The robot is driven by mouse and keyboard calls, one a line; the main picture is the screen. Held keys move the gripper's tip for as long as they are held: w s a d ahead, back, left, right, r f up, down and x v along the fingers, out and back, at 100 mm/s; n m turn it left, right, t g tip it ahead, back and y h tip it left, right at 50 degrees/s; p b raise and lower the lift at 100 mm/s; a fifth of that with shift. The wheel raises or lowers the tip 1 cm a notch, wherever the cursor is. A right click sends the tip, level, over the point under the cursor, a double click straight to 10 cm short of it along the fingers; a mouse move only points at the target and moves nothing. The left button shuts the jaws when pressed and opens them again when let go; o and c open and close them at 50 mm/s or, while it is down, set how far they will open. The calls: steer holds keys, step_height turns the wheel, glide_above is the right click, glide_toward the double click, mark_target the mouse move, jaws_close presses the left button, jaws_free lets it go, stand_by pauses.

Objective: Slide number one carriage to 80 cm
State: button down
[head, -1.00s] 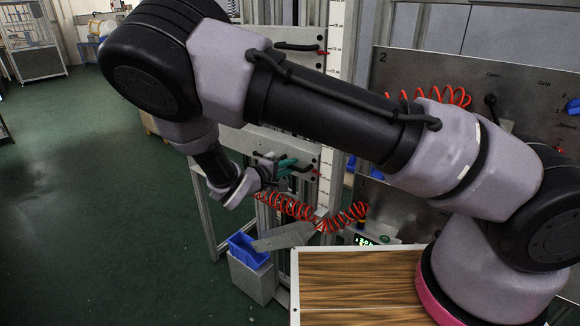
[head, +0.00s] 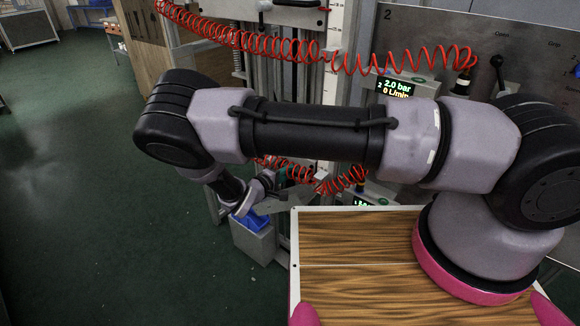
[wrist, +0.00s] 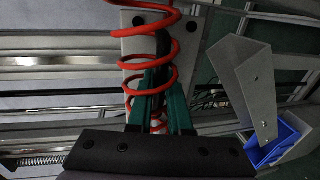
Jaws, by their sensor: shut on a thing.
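The number one carriage is mostly hidden behind my arm in the head view. In the wrist view, its pale grey bolted plate (wrist: 135,45) shows behind a red coiled hose. A dark handle (wrist: 163,45) stands out from the plate. My gripper (wrist: 164,88) has its green fingers shut on this handle; the hose coils cross in front of the left finger. In the head view my gripper (head: 282,180) is low at the rails, just above the blue bin. The white vertical scale (head: 340,25) shows above my arm, but its marks beside the carriage are hidden, so the height cannot be read.
An upper carriage plate (head: 270,13) sits higher on the rails. A blue bin (head: 248,221) stands below my gripper, with a bent grey chute (wrist: 250,88) beside it. Red hoses (head: 400,60) loop to panel 2 (head: 440,30). The green floor at left is clear.

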steer(key=shift+s+f, duration=0.2)
steer(key=shift+f, duration=0.2)
steer(key=c, duration=0.9)
jaws_free()
steer(key=shift+o, duration=0.3)
steer(key=shift+w, duration=0.1)
steer(key=shift+r, duration=0.1)
steer(key=v, duration=1)
steer(key=shift+s+a, duration=0.25)
steer(key=shift+s, duration=0.05)
